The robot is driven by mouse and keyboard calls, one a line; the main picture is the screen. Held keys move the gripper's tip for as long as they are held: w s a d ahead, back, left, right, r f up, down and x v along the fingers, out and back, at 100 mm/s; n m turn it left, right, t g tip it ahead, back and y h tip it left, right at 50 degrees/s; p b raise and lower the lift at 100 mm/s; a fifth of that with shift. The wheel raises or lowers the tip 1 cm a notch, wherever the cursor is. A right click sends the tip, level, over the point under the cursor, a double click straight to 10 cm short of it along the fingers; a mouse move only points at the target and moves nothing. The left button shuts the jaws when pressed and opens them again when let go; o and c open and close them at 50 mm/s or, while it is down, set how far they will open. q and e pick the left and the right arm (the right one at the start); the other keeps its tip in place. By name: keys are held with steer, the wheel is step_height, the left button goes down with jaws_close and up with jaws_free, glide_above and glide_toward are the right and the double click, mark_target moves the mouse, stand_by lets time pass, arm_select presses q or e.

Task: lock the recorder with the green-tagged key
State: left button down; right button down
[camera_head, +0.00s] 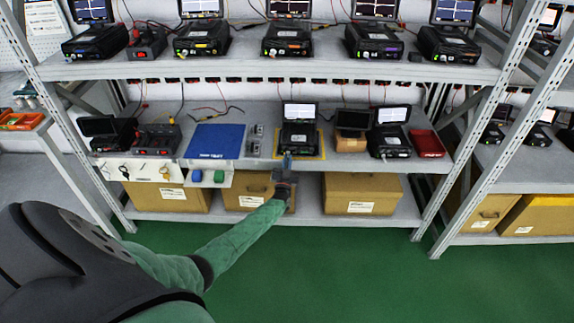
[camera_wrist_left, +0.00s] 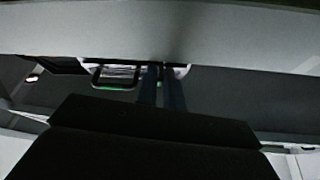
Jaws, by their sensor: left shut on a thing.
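The recorder (camera_head: 299,135), a black box with its lit screen raised, stands on a yellow-outlined spot on the middle shelf. My left gripper (camera_head: 286,163) is at the shelf's front edge, just in front of the recorder. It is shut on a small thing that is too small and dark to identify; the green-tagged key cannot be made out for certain. The left wrist view shows the two fingers (camera_wrist_left: 161,87) close together, pointing at a grey edge. White panels (camera_head: 150,171) under the shelf edge at left carry several small coloured tags. My right gripper is not in view.
A blue mat (camera_head: 214,141) lies left of the recorder. A brown box (camera_head: 351,140), another recorder (camera_head: 391,142) and a red tray (camera_head: 427,144) stand to its right. Cardboard boxes (camera_head: 362,191) fill the lower shelf. A rack upright (camera_head: 470,135) rises at right.

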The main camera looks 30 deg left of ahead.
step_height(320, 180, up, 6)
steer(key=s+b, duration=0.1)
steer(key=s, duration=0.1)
arm_select(q)
steer(key=n+g+y+b, duration=0.1)
steer(key=n+g+y, duration=0.1)
steer(key=n, duration=0.3)
steer(key=n+g+y+b, duration=0.1)
steer(key=n+y, duration=0.1)
steer(key=n, duration=0.4)
steer(key=n+g+y+b, duration=0.1)
steer(key=n+g, duration=0.1)
steer(key=n, duration=0.3)
steer(key=shift+w+d+n+g+y+b, duration=0.1)
steer(key=shift+d+n+g+y+b, duration=0.1)
steer(key=shift+n+g+y+b, duration=0.15)
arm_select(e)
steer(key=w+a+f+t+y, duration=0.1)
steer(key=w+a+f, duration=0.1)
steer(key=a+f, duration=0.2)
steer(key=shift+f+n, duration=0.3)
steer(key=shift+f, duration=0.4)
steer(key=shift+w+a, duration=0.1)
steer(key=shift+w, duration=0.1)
arm_select(q)
steer(key=c, duration=1.9)
jaws_free()
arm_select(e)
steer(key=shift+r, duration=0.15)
